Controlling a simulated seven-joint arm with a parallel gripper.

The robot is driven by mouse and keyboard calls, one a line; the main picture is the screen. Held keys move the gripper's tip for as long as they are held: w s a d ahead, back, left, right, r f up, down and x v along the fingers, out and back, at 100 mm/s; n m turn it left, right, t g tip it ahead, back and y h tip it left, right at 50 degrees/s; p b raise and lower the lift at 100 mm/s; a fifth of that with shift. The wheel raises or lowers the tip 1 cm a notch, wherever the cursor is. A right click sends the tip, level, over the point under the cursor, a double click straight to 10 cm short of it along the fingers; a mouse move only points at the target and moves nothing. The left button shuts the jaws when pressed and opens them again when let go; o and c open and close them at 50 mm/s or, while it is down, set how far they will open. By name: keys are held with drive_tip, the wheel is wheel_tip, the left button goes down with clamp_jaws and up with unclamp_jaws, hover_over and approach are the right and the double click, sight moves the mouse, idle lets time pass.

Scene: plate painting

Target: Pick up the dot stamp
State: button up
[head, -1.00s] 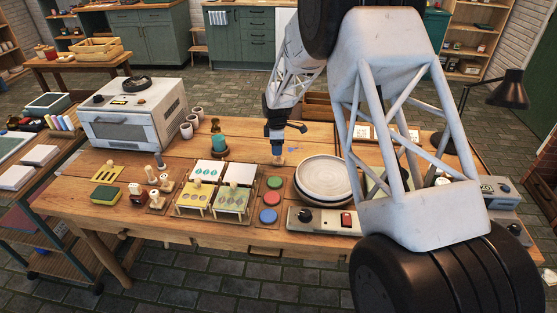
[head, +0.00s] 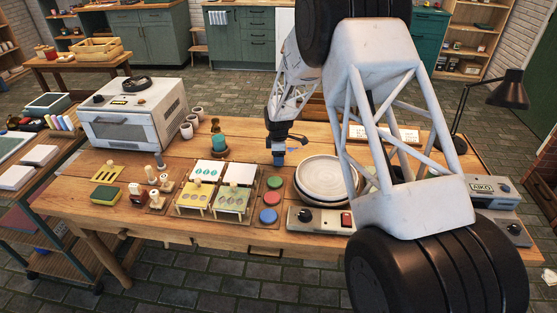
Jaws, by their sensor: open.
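Several small pale wooden stamps (head: 155,198) stand in a group on the left-centre of the worktable, on and around a small wooden rack. Their faces are too small to read, so I cannot tell which one is the dot stamp. My gripper (head: 279,163) hangs over the middle of the table, behind the coloured pads and well to the right of the stamps. It is open, and I see nothing held in it.
Stencil frames (head: 232,200) on legs stand between the stamps and round red, green and blue pads (head: 268,215). A pale plate (head: 322,178) lies right of my gripper. A control box (head: 318,219) sits at the front.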

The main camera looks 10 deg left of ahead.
drive_tip(key=c, duration=1)
drive_tip(key=shift+r, duration=0.15)
drive_tip(key=shift+r, duration=4.9)
